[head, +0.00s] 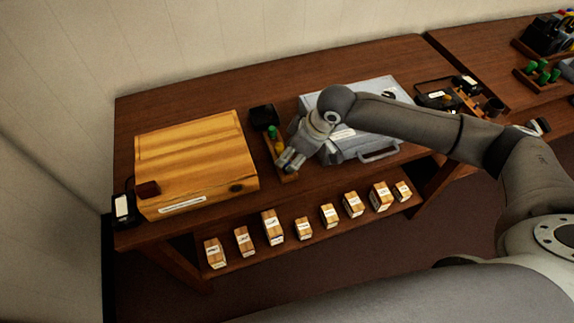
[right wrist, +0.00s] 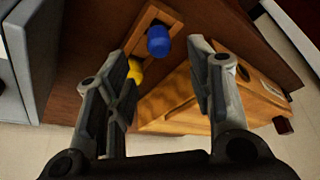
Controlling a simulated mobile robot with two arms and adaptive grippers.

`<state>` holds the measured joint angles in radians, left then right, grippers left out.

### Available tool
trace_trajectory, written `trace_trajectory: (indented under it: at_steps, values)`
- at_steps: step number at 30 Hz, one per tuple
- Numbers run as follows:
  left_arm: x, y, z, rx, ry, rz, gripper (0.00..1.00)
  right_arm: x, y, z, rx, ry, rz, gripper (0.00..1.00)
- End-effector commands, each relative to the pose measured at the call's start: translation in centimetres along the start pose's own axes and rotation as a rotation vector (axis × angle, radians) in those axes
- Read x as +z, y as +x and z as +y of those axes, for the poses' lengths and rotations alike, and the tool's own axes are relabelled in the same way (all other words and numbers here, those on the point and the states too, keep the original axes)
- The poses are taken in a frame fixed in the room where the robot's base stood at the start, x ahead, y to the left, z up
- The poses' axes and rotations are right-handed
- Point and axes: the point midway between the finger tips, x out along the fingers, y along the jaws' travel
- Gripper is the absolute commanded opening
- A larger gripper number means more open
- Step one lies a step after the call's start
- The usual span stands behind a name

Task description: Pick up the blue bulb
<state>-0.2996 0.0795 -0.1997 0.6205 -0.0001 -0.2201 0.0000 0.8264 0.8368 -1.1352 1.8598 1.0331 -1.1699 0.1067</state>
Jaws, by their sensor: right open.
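The blue bulb (right wrist: 158,41) sits on a narrow wooden rack (right wrist: 146,22) in the right wrist view. It lies between the lines of my two right fingers, just beyond the fingertips and not touched. A yellow bulb (right wrist: 135,72) is beside it, partly behind the left finger. My right gripper (right wrist: 163,60) is open and empty. In the head view my right gripper (head: 289,163) hangs over the near end of the rack (head: 267,146), hiding the blue bulb. A green bulb (head: 272,131) and the yellow bulb (head: 279,147) show there. My left gripper is not in view.
A wooden box (head: 195,158) stands left of the rack, and a grey case (head: 372,146) close on its right. A black object (head: 262,115) is behind the rack. Several small labelled boxes (head: 273,228) line the lower shelf. The table's front edge is near the gripper.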

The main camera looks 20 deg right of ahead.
Motion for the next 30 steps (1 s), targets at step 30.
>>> trace_trajectory:
  at_steps: [30]
  values:
    - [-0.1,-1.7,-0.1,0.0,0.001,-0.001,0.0,0.5,5.3,-0.1,0.0,-0.001,0.0,0.09]
